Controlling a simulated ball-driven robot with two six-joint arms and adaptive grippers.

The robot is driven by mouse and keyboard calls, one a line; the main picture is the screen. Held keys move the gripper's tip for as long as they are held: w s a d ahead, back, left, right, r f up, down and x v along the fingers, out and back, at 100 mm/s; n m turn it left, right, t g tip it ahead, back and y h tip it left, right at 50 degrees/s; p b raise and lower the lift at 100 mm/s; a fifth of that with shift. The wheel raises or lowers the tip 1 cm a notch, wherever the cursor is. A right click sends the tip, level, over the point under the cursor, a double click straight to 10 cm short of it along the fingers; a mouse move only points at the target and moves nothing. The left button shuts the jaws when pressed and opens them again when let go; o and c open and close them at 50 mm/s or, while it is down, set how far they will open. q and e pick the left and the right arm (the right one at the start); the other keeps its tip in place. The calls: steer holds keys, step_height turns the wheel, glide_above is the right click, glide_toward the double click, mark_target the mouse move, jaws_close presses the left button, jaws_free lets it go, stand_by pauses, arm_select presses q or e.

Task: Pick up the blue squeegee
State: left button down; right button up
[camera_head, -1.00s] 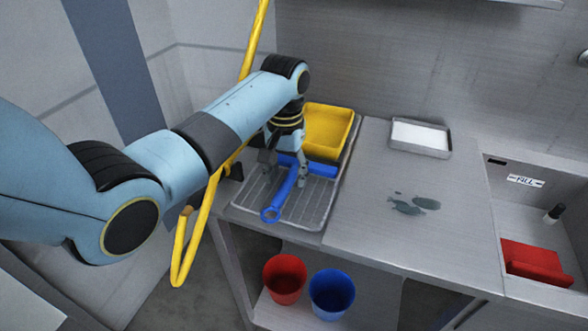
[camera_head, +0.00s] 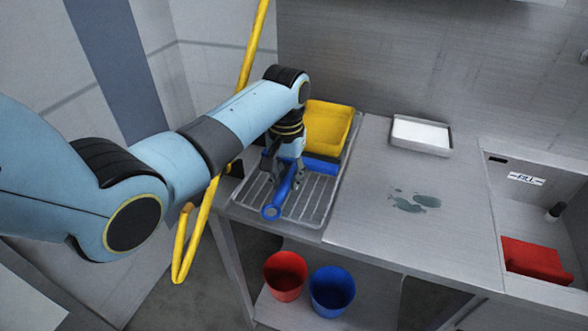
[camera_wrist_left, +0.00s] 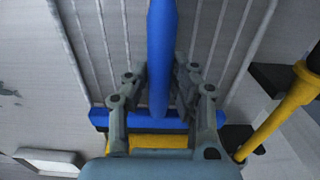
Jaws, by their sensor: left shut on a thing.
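The blue squeegee (camera_head: 272,210) lies over the wire drying rack (camera_head: 318,205), with its ringed handle end toward the front and its wide head toward the back. My left gripper (camera_head: 287,184) points down over the rack and is shut on the squeegee's handle. In the left wrist view the blue handle (camera_wrist_left: 162,50) runs between the two fingers, and the blue head (camera_wrist_left: 98,118) lies crosswise beyond them. I cannot tell whether the squeegee is clear of the rack. My right gripper is not in view.
A yellow tub (camera_head: 328,127) stands behind the squeegee on the rack. A yellow pole (camera_head: 205,215) is close beside my left arm. A white-filled tray (camera_head: 421,134) and a wet patch (camera_head: 414,202) are on the counter. Red (camera_head: 285,276) and blue (camera_head: 331,291) buckets sit below.

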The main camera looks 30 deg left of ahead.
mark_target(288, 177)
arm_select(q)
steer(key=shift+r, duration=0.65)
step_height(288, 177, up, 3)
steer(key=shift+w+f, duration=0.1)
steer(key=w+d+r+b, duration=0.3)
steer(key=w+d+r, duration=0.4)
steer(key=w+d, duration=0.1)
steer(key=shift+d+b, duration=0.15)
steer(key=shift+b, duration=0.25)
steer(key=c, duration=1.7)
jaws_free()
steer(key=shift+w, duration=0.1)
jaws_close()
steer(key=shift+c, duration=0.8)
jaws_free()
jaws_close()
